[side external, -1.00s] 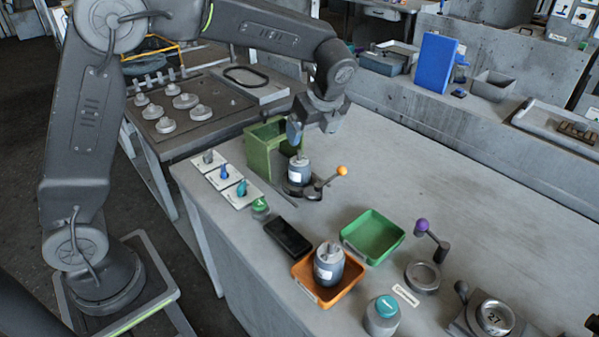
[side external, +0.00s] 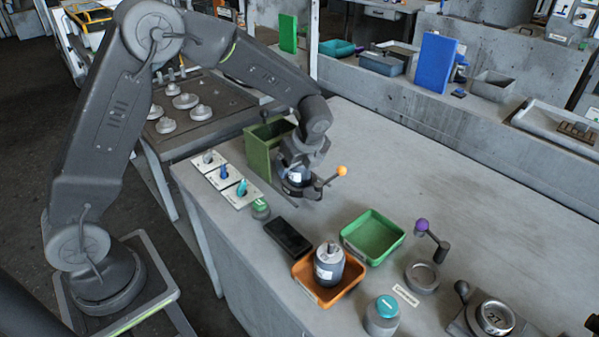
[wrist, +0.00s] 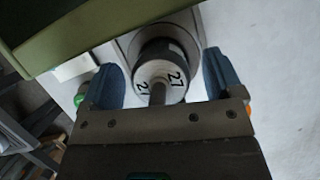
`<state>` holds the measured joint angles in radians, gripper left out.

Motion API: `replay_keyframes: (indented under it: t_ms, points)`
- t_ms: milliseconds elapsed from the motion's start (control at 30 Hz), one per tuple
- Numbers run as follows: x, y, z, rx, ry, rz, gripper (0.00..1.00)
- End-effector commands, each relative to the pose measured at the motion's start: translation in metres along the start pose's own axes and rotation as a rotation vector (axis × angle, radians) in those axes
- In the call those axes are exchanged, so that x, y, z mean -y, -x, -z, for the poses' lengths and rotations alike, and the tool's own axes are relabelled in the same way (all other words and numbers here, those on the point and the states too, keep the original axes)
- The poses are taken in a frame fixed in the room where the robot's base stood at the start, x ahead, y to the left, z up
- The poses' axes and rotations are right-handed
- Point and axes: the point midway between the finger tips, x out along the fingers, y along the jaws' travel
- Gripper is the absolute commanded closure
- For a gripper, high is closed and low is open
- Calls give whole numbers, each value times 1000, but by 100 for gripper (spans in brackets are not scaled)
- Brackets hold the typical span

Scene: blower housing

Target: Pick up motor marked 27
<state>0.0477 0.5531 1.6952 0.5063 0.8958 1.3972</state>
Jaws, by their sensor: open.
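The motor marked 27 (wrist: 160,77) shows in the wrist view with its shaft pointing toward the camera and "27" printed on its light top face. In the side view the motor (side external: 296,178) stands in a dark round holder (side external: 315,190) with an orange-knobbed lever, partly hidden by my gripper. My gripper (wrist: 165,85) is open, with one blue finger on each side of the motor and a visible gap to each. In the side view my gripper (side external: 295,168) is low over the holder.
A green bin (side external: 262,152) stands close beside the holder. A second motor (side external: 328,264) sits in an orange tray (side external: 310,292). A green tray (side external: 385,226), a black box (side external: 288,238) and a round fixture marked 27 (side external: 495,317) are on the bench. The back right of the bench is clear.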

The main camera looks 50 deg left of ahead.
Motion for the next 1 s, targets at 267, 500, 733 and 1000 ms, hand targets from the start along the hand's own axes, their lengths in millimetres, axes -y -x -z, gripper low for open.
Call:
replay_keyframes:
  t_ms: [267,500,733,1000]
  points:
    - [0,0,0,0,0,0,22]
    - [0,0,0,0,0,0,45]
    - [0,0,0,0,0,0,67]
    - [1,1,0,1,1,3,84]
